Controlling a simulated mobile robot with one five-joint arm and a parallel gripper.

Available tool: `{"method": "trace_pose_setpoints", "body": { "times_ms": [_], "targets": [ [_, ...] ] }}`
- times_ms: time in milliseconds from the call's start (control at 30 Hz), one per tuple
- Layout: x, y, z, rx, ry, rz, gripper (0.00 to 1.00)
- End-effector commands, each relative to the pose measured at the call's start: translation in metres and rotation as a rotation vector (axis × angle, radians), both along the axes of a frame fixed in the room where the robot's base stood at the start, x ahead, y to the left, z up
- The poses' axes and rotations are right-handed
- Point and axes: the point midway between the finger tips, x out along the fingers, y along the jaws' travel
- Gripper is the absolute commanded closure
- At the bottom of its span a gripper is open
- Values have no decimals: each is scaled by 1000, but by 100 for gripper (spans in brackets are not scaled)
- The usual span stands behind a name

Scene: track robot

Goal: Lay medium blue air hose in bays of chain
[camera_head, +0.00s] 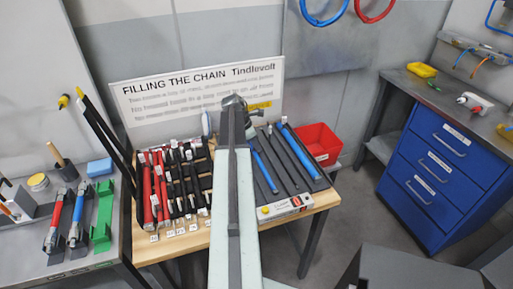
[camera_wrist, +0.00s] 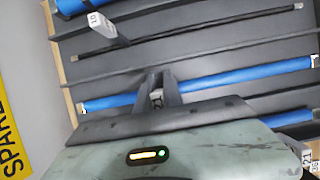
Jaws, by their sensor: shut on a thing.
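My gripper (camera_wrist: 160,88) is shut on a blue hose (camera_wrist: 245,76) in the wrist view, around it at a white tag. The hose runs across a dark grey bed with thin dividers (camera_wrist: 230,42). I cannot tell whether it still touches the bed. Another blue hose (camera_wrist: 290,118) shows at lower right and one more (camera_wrist: 70,6) at top left. In the head view my arm hides the jaws. Blue hoses (camera_head: 264,172) and (camera_head: 298,150) lie in the dark bed (camera_head: 278,170) to the right. Which part is the chain is not clear.
Left on the wooden table (camera_head: 185,243) is a rack with red (camera_head: 155,185) and black lines. A sign (camera_head: 200,90) stands behind. A red bin (camera_head: 320,143) sits at back right, a blue drawer cabinet (camera_head: 440,165) beyond. The left bench holds tools. A black tagged rod (camera_wrist: 150,35) lies nearby.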

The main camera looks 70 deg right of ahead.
Motion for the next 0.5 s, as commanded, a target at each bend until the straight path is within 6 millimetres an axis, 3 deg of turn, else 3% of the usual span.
{"method": "trace_pose_setpoints", "body": {
  "times_ms": [133, 200, 233, 500],
  "targets": [
    [-1, 0, -5, 0, 0, -1, 100],
    [-1, -1, -4, 0, 0, -2, 73],
    [-2, -1, -4, 0, 0, -2, 67],
    [-2, -1, -3, 0, 0, -3, 67]
  ]
}}
